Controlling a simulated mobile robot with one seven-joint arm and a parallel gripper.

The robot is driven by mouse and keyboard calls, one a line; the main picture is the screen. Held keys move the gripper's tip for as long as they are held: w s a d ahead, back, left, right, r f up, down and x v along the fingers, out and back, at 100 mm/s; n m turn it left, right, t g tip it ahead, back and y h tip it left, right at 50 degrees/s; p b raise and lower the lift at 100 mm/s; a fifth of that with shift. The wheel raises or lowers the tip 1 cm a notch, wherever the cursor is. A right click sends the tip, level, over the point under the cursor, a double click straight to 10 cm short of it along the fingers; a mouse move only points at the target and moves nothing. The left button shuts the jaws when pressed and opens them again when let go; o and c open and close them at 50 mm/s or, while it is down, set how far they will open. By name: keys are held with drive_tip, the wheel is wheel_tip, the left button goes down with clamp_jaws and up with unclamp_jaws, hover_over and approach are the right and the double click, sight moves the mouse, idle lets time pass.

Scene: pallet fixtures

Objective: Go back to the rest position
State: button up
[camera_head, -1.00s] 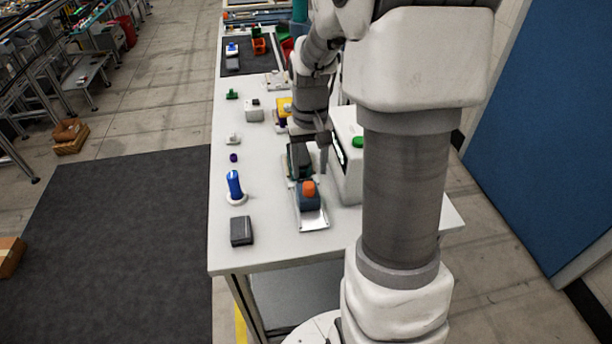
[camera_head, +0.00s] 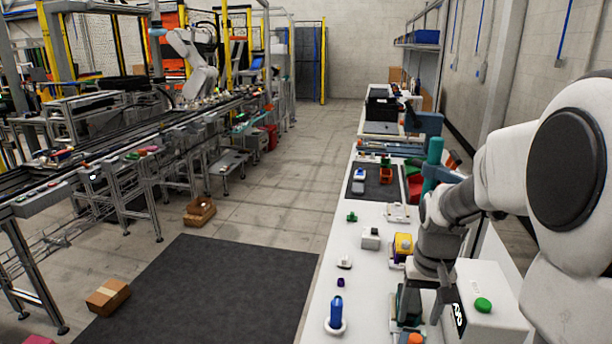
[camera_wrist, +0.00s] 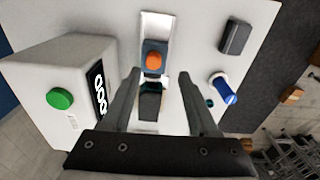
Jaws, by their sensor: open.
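My gripper (camera_head: 424,290) is open, pointing down above the white table (camera_head: 318,318). In the wrist view its two fingers (camera_wrist: 166,78) stand apart with nothing held between them. Beyond the fingertips lies a metal plate (camera_wrist: 157,28) bearing a block with an orange top (camera_wrist: 153,60). A dark block (camera_wrist: 150,104) shows between the fingers, partly hidden by the gripper. In the head view my gripper covers much of this area.
A white box with a green button (camera_head: 483,304) stands close to the right of my gripper. A blue cylinder on a white base (camera_head: 336,312), a yellow block (camera_head: 403,246) and small parts stand on the table. A dark floor mat (camera_head: 205,285) lies left. A conveyor line (camera_head: 130,150) is farther left.

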drive_tip(key=s+a+r+n+t, duration=0.1)
drive_tip(key=s+a+r+t, duration=0.1)
drive_tip(key=s+a+r, duration=0.3)
drive_tip(key=s+a+r+n+t, duration=0.1)
drive_tip(key=s+a+r+t, duration=0.2)
drive_tip(key=s, duration=0.7)
wheel_tip(320, 180, up, 4)
drive_tip(key=shift+a+r+n, duration=0.1)
drive_tip(key=shift+a+n, duration=0.3)
drive_tip(key=shift+a, duration=0.75)
drive_tip(key=shift+d, duration=0.1)
